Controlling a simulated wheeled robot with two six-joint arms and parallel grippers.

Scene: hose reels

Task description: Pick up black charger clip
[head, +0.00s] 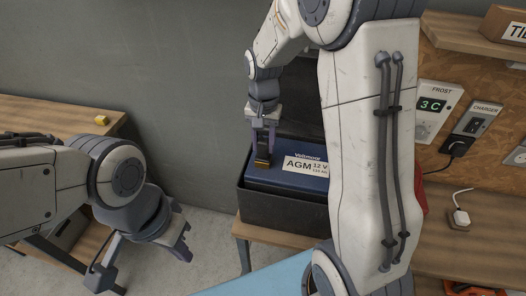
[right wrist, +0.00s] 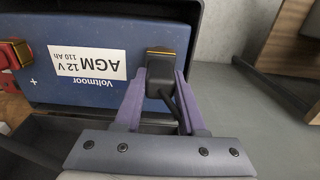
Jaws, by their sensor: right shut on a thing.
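The black charger clip (right wrist: 158,88) is a dark block with a copper-coloured end and a black cable. In the right wrist view it is between the purple fingers of my right gripper (right wrist: 160,84), which is shut on it. In the head view my right gripper (head: 264,142) points down with the clip (head: 262,161) at the left end of the blue battery (head: 275,178). I cannot tell whether the clip touches the battery. My left gripper (head: 143,262) is open and empty at the lower left, over the floor.
The battery sits in a dark open box (head: 275,209) on a wooden bench. A red clip (right wrist: 14,54) is by the battery's plus mark. A charger socket (head: 474,122) is on the board at right. A wooden table (head: 50,112) with a small yellow object (head: 101,119) stands left.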

